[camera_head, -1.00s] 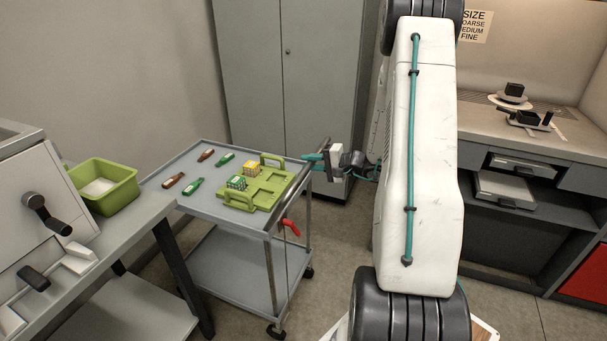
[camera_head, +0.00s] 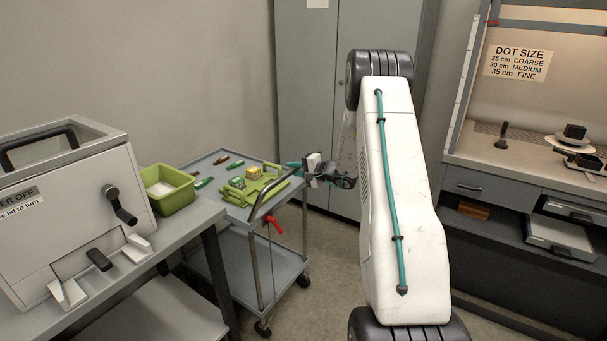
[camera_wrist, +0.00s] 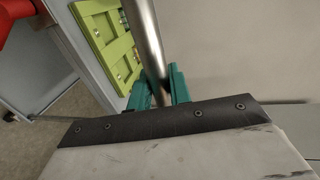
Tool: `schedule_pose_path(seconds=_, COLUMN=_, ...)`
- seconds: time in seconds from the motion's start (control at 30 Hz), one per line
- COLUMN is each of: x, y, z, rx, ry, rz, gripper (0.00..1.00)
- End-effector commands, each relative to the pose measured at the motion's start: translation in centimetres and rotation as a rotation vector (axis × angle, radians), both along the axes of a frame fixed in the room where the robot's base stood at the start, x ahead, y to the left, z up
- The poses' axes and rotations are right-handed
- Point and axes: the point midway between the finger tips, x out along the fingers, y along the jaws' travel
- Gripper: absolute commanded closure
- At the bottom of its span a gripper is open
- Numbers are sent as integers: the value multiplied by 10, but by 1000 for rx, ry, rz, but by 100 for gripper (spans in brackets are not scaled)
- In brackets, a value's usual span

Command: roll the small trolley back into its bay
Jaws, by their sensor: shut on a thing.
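The small grey trolley (camera_head: 233,228) stands on castors left of my arm, beside the bench. My gripper (camera_head: 297,166) is at that handle. In the wrist view my gripper's teal fingers (camera_wrist: 159,88) are shut on the handle bar (camera_wrist: 146,45), one on each side. A red lever (camera_head: 275,223) sits below the handle. The bay cannot be told for certain.
A grey bench (camera_head: 200,213) at left bears a white machine (camera_head: 75,205) and a green bin (camera_head: 168,190). A tall grey cabinet (camera_head: 305,90) stands behind. A workbench with drawers (camera_head: 490,190) is at right. Floor shows between trolley and cabinet.

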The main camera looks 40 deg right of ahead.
Motion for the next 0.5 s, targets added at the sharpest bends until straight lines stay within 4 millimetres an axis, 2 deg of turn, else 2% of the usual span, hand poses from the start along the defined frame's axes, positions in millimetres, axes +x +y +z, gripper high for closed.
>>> schedule_pose_path(seconds=0.2, x=12, y=1, z=1, rx=0, ry=-1, rz=-3, gripper=100)
schedule_pose_path(seconds=0.5, x=15, y=4, z=2, rx=-2, ry=-3, rz=-2, gripper=100)
